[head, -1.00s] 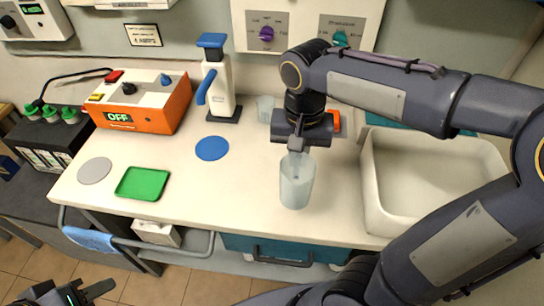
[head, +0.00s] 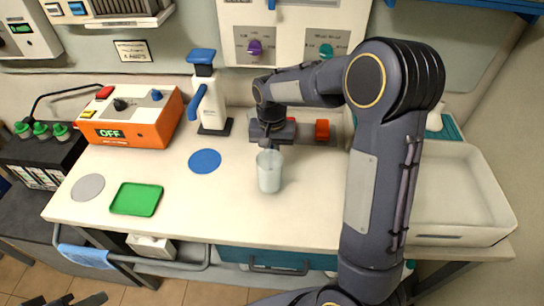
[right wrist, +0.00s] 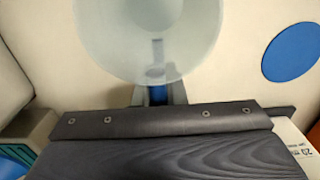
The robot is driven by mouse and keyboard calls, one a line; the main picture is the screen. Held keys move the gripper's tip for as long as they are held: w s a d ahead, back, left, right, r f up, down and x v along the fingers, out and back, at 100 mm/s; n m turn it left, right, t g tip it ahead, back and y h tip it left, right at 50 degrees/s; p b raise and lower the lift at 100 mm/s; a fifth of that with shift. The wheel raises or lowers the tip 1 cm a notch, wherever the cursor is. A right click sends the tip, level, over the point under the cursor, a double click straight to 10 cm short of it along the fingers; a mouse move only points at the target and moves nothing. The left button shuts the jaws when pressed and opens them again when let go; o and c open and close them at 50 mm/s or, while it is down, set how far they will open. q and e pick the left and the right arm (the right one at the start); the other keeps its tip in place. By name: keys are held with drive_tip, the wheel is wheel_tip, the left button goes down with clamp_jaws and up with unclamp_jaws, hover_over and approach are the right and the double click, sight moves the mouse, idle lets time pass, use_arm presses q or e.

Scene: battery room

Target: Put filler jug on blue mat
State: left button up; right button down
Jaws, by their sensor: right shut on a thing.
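The filler jug (head: 269,174) is a pale translucent cup, upright at the middle of the worktop. My right gripper (head: 269,148) is shut on its upper part from the far side. The jug also shows large in the right wrist view (right wrist: 150,38), at the fingers. I cannot tell whether its base touches the worktop. The blue mat (head: 205,161) is a flat bare disc to the left of the jug; it also shows in the right wrist view (right wrist: 292,52). My left gripper (head: 88,300) only peeks in at the bottom left edge; its jaws are mostly cut off.
A green tray (head: 136,199) and a grey disc (head: 88,187) lie left of the mat. An orange box (head: 135,118) and a white bottle with a blue top (head: 212,105) stand behind. A white basin (head: 455,228) is at the right. Worktop between jug and mat is clear.

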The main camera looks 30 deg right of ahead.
wheel_tip(320, 180, down, 2)
drive_tip(key=shift+f, duration=0.2)
drive_tip(key=shift+f, duration=0.1)
drive_tip(key=c, duration=1.5)
unclamp_jaws()
